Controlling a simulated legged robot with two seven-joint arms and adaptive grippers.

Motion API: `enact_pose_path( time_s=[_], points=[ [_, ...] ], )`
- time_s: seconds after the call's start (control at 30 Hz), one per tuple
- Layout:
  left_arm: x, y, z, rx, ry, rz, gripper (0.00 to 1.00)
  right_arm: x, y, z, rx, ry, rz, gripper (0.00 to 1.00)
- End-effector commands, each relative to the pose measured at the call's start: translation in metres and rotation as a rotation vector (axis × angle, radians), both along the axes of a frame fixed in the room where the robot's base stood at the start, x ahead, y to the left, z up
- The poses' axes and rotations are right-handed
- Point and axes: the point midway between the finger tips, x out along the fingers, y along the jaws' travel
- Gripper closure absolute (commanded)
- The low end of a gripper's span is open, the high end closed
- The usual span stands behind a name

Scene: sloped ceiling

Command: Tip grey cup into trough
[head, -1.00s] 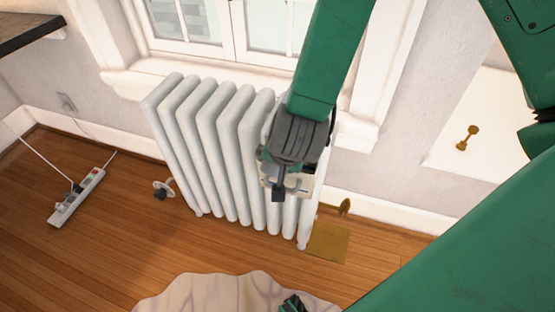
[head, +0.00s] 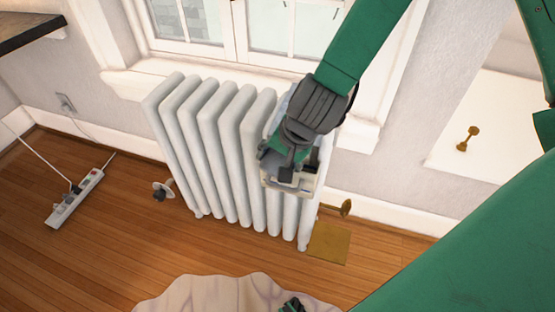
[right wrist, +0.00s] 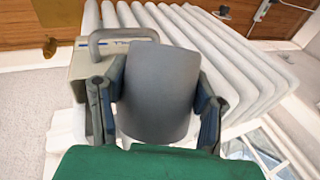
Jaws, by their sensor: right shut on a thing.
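My right gripper (head: 285,166) is over the right end of the radiator, just above the pale trough (head: 305,188) that hangs there. In the right wrist view its two dark fingers (right wrist: 158,98) are shut on the sides of the grey cup (right wrist: 160,85). The trough (right wrist: 86,68) shows behind and to the left of the cup. The cup's mouth and contents are hidden. In the head view the gripper mostly hides the cup.
A white ribbed radiator (head: 228,135) stands under the window. A brass valve (head: 344,208) and a brass plate (head: 328,243) are at its right foot. A power strip (head: 76,197) lies on the floor at left. A pale rug (head: 215,293) is in front.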

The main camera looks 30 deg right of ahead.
Motion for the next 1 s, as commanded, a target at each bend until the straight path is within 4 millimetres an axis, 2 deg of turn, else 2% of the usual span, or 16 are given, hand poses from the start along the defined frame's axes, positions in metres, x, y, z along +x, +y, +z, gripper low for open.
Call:
enact_pose_path(
  time_s=[0.33, 1.0],
  points=[
    [0.000, 0.000, 0.006, 0.000, 0.000, 0.000, 0.60, 0.001, -0.003, 0.005, 0.083, 0.038, -0.003, 0.78],
    [0.000, 0.000, 0.015, 0.000, 0.000, 0.000, 0.60, 0.001, -0.003, 0.007, 0.125, 0.059, -0.002, 0.78]
  ],
)
